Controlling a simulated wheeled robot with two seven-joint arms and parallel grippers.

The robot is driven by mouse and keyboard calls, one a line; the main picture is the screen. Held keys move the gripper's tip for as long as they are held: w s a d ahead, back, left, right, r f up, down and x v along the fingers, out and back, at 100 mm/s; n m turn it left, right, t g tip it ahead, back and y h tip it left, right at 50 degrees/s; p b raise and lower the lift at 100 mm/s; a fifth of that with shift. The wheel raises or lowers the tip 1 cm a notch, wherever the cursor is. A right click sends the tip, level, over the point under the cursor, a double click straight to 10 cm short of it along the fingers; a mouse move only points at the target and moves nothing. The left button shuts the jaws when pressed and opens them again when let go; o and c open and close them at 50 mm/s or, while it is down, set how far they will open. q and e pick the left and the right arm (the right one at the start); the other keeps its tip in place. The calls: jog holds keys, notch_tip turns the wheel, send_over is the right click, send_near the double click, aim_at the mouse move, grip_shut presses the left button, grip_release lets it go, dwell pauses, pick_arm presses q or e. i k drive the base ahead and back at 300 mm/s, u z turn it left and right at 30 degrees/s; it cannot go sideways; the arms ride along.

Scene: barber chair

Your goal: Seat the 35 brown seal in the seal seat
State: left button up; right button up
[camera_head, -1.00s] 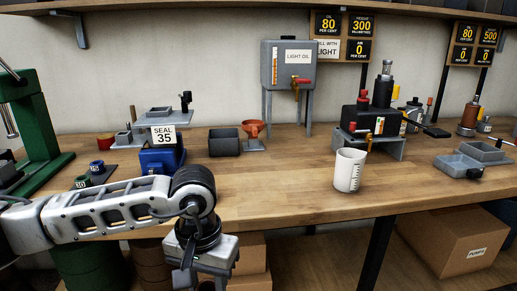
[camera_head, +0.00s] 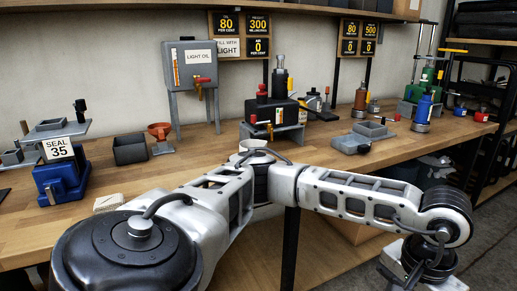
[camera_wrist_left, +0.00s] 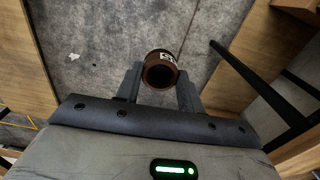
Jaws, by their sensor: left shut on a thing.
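The brown seal (camera_wrist_left: 156,54) shows in the left wrist view as a short brown ring with a white label, its print only partly readable. My left gripper (camera_wrist_left: 160,80) is shut on it, with one dark finger on each side, above a grey floor. In the head view my left arm reaches across to the lower right, and its wrist end is cut off by the bottom edge, hiding the seal. A sign reading SEAL 35 (camera_head: 59,148) stands on a blue device (camera_head: 62,182) at the left of the bench. I cannot tell which part is the seal seat. My right gripper is not in view.
The wooden bench (camera_head: 125,180) has free room at its front left. A white beaker (camera_head: 250,144) is mostly hidden by my arm. A grey tray (camera_head: 372,129) sits right.

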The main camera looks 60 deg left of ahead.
aim_at(53, 137)
jog(key=z, duration=0.15)
jog(key=k, duration=1.8)
jog(key=u, duration=0.85)
